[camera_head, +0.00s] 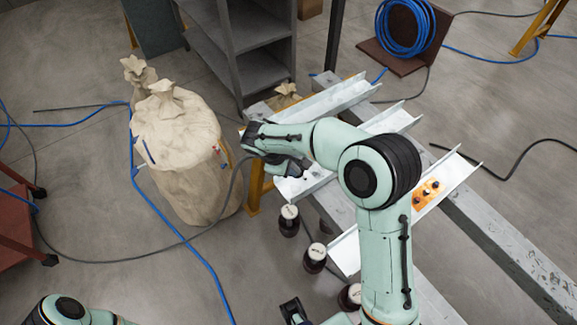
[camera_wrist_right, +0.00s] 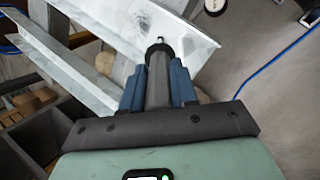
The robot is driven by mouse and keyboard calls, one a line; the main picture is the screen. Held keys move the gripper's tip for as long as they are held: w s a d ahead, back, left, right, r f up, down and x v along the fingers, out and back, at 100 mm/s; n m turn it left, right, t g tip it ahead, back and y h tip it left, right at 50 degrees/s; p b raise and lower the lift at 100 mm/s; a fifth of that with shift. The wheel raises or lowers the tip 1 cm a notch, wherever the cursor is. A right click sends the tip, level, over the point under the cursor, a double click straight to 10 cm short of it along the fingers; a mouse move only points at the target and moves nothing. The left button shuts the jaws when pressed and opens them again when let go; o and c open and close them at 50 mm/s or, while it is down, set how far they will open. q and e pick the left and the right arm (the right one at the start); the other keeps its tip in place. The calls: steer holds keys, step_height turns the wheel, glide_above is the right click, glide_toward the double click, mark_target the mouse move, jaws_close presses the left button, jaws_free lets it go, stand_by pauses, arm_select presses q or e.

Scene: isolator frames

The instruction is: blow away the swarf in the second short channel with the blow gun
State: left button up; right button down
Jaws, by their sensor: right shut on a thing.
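My right gripper (camera_head: 284,161) is above the near end of the middle pale channel (camera_head: 390,122), shut on the dark blow gun. In the right wrist view, the blue-grey fingers of the right gripper (camera_wrist_right: 158,90) hold the blow gun (camera_wrist_right: 159,72) between them. Its short nozzle points at a pale channel (camera_wrist_right: 95,22), which has a dark patch, likely swarf (camera_wrist_right: 143,20), on its floor. The nozzle appears apart from the patch, but the exact gap cannot be told. My left arm's elbow shows at the lower left of the head view; its gripper does not show clearly.
Other channels lie at the back (camera_head: 335,98) and right (camera_head: 452,178); the right one carries an orange piece (camera_head: 428,192). A tan sack (camera_head: 178,130) stands left of my gripper. Several dark jars (camera_head: 314,258) stand below the channels. A blue hose (camera_head: 180,235) crosses the floor.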

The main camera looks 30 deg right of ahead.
steer(key=shift+d, duration=0.6)
steer(key=shift+w+d+r, duration=0.1)
steer(key=shift+w+d, duration=0.05)
steer(key=shift+d, duration=0.4)
steer(key=shift+d, duration=0.8)
steer(key=shift+w+d+p, duration=0.1)
steer(key=shift+d+p, duration=0.25)
steer(key=shift+d, duration=0.65)
steer(key=shift+d+f, duration=0.15)
steer(key=shift+f, duration=0.05)
